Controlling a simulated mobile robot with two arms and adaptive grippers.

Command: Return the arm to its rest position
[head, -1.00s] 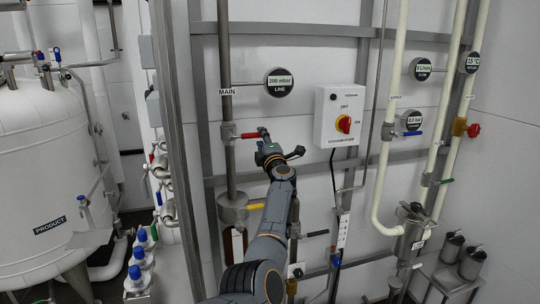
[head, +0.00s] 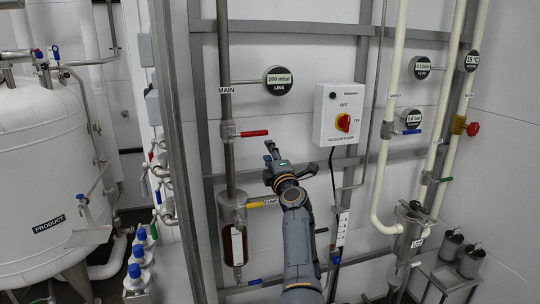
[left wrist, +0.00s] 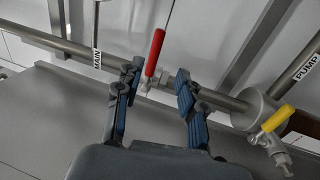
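My left gripper (head: 272,160) is in the middle of the head view, its arm (head: 298,235) reaching up from the bottom edge. It is in front of the wall piping, just below and right of the red-handled valve (head: 254,133) on the MAIN pipe. In the left wrist view the two blue-padded fingers of the gripper (left wrist: 157,85) are spread apart with nothing held. The red handle (left wrist: 154,52) shows beyond and between the fingertips, apart from them. My right gripper is not in view.
A yellow-handled PUMP valve (head: 262,204) and a cylindrical pipe fitting (head: 232,208) are close to the left of the arm. A white switch box (head: 338,114) hangs above right. Cream pipes (head: 394,120) stand at right, a white PRODUCT tank (head: 40,165) at left.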

